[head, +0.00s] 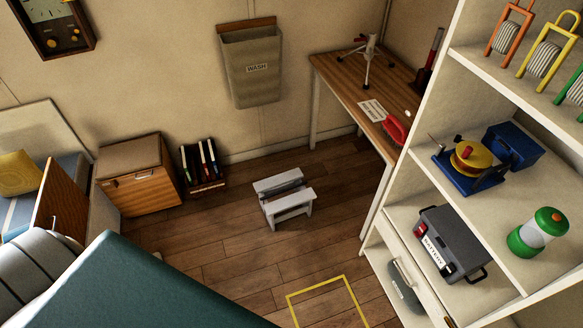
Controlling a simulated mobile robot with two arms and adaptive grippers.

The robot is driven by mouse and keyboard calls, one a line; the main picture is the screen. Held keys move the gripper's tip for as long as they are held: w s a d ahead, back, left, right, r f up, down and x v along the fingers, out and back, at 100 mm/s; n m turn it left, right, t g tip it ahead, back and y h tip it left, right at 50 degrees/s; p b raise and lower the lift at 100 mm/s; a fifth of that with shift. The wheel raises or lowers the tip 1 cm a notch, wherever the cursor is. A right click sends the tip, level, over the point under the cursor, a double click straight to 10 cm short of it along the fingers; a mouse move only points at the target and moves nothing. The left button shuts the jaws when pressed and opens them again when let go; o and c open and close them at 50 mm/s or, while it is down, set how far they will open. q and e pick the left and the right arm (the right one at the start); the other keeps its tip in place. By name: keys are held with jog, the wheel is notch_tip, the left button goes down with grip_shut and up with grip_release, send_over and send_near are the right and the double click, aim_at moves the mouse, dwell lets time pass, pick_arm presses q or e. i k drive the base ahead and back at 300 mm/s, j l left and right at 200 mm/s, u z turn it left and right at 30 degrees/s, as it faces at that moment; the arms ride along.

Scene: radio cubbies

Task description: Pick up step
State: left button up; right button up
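The step (284,182) is a small pale grey step stool standing upright on the wood floor near the middle of the head view. It has a higher rear tread and a lower front one, with floor clear around it. Neither of my grippers shows in the head view, so I cannot see whether they are open or shut. The step is not held by anything visible.
A yellow floor outline (328,284) lies nearer me. Right is a white shelf (505,78) with a battery (445,240) and a green lantern (538,232). A desk (345,88) and wooden chest (138,178) stand behind. A dark green surface (140,290) blocks the lower left.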

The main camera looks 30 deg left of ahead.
aim_at(285, 181)
jog(key=u, duration=0.9)
